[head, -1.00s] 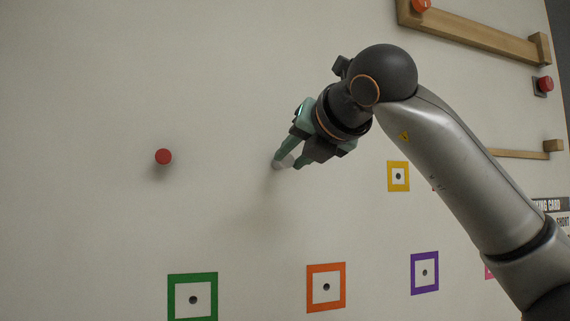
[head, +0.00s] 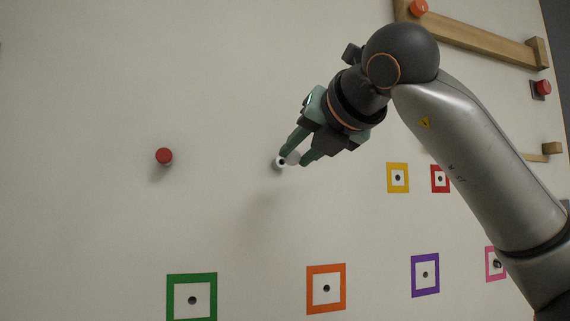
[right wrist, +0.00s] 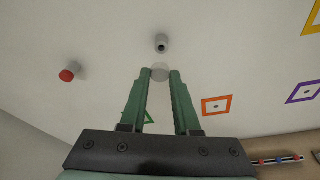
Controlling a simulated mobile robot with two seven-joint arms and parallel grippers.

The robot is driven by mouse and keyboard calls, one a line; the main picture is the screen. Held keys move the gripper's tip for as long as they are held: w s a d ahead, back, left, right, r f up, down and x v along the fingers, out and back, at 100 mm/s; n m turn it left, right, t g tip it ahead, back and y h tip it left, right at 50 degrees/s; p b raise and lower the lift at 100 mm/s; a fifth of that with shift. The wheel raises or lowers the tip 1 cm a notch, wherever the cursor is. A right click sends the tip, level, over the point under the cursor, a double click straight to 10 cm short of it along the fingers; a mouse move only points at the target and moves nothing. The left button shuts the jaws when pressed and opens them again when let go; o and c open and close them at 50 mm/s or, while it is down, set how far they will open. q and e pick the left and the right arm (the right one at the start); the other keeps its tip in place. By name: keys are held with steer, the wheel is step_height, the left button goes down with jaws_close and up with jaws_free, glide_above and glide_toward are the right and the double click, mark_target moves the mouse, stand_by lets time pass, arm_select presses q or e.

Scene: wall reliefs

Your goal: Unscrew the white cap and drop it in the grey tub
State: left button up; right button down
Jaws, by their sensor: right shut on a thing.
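My right gripper (head: 296,157) is shut on the white cap (head: 293,158), a small pale disc between the fingertips. In the right wrist view the cap (right wrist: 160,73) sits between the two green fingers. It is apart from the wall fitting, a short white stub (head: 281,162) with a dark hole in its end. The stub also shows in the right wrist view (right wrist: 161,43), just beyond the cap. The grey tub is in neither view. My left gripper is not in view.
A red cap (head: 164,156) sticks out of the wall to the left. Coloured square frames with dark holes, such as the orange one (head: 326,266), line the wall below. Wooden rails (head: 480,41) stand out at upper right. The wall around the stub is clear.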

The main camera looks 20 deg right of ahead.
steer(key=shift+s+f, duration=0.1)
steer(key=shift+f, duration=0.05)
steer(key=shift+s+b, duration=0.5)
steer(key=shift+s, duration=0.45)
